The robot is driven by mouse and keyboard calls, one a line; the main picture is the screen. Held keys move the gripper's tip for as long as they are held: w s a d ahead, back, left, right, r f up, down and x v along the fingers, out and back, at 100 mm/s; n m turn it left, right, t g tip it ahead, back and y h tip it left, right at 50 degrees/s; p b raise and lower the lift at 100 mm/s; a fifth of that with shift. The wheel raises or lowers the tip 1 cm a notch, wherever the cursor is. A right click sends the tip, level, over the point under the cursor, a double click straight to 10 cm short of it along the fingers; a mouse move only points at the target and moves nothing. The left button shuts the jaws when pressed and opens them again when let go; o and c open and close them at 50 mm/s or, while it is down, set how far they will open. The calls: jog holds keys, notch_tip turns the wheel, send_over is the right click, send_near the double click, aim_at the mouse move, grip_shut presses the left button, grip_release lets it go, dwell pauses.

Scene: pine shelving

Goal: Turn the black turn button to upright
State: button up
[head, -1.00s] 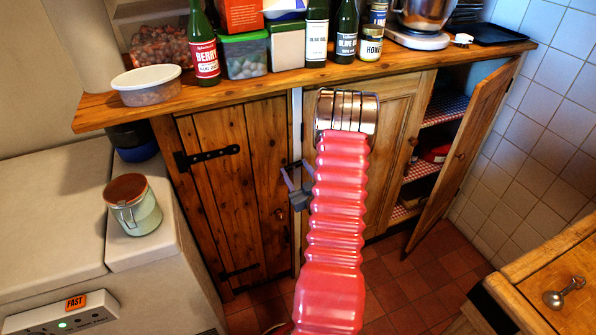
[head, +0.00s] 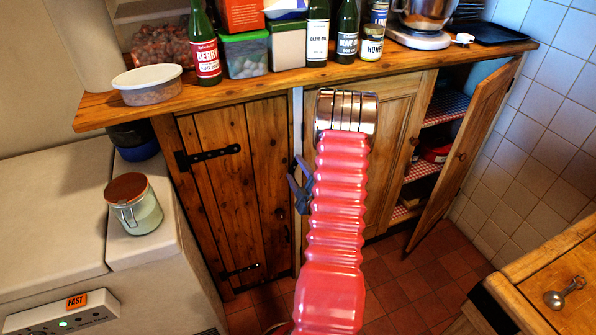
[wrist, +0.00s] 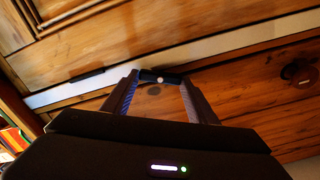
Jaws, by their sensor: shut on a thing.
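The black turn button (wrist: 161,77) shows in the wrist view as a short dark bar with a bright screw head. It sits beside the pale strip (wrist: 110,83) between the cupboard doors and lies at a slant to it, not quite in line. My gripper (wrist: 160,82) is shut on the button, one finger at each end of the bar. In the head view my gripper (head: 295,168) is at the edge of the plank door (head: 235,180), left of my red arm sleeve. The button cannot be made out there.
A dark round knob (wrist: 300,73) is on the plank door. A small black piece (wrist: 87,75) lies along the pale strip. The right cupboard door (head: 470,150) stands open. The worktop (head: 240,88) above holds bottles, tubs and a mixer. A lidded jar (head: 134,203) stands at left.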

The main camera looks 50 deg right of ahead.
jog(key=n, duration=0.5)
jog(key=shift+s+f, duration=0.1)
jog(key=shift+f, duration=0.1)
jog(key=shift+a+f, duration=0.1)
jog(key=o, duration=1)
jog(key=shift+o, duration=0.2)
jog(key=shift+s+a, duration=0.1)
jog(key=shift+s, duration=0.15)
jog(key=v, duration=1.3)
